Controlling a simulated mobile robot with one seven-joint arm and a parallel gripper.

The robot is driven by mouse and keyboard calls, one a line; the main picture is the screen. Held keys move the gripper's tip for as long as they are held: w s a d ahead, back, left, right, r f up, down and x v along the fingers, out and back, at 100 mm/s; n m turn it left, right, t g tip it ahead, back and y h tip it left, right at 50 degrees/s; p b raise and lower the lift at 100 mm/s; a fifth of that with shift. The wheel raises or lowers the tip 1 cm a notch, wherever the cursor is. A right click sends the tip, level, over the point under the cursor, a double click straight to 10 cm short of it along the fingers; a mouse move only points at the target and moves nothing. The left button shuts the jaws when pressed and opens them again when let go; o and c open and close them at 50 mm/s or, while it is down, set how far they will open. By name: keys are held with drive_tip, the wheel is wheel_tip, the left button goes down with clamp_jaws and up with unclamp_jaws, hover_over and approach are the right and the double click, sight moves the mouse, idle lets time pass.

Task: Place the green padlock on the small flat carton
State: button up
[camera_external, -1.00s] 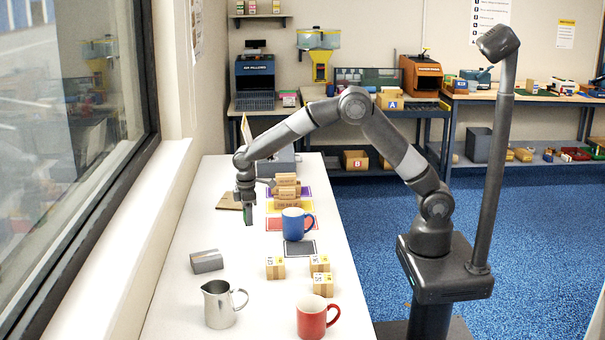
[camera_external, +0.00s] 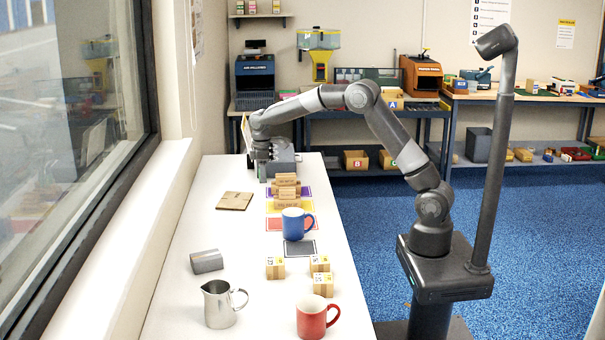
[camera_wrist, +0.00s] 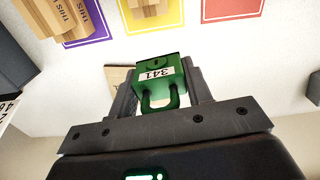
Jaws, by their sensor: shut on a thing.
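The green padlock (camera_wrist: 163,82), labelled 341, is held between the fingers of my gripper (camera_wrist: 160,98) in the wrist view. My gripper (camera_external: 262,176) is shut on it above the far part of the white table, left of the stacked cartons. The padlock is small and hard to make out in the external view. A small flat carton (camera_external: 235,201) lies on the table, nearer the camera and to the left of my gripper. A bit of it shows behind the padlock in the wrist view (camera_wrist: 117,75).
Brown cartons (camera_external: 286,191) are stacked on coloured mats right of my gripper. A blue mug (camera_external: 293,224) stands nearer, with a grey block (camera_external: 206,261), small number boxes (camera_external: 275,268), a metal jug (camera_external: 219,305) and a red mug (camera_external: 311,318). The table around the flat carton is clear.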

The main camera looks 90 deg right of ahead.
drive_tip(key=d+m, duration=0.1)
drive_tip(key=d, duration=0.6)
hover_over(241, 206)
wheel_tip(241, 206, down, 6)
drive_tip(key=shift+s+f, duration=0.1)
drive_tip(key=shift+f, duration=2.2)
drive_tip(key=shift+f, duration=0.15)
drive_tip(key=o, duration=1.2)
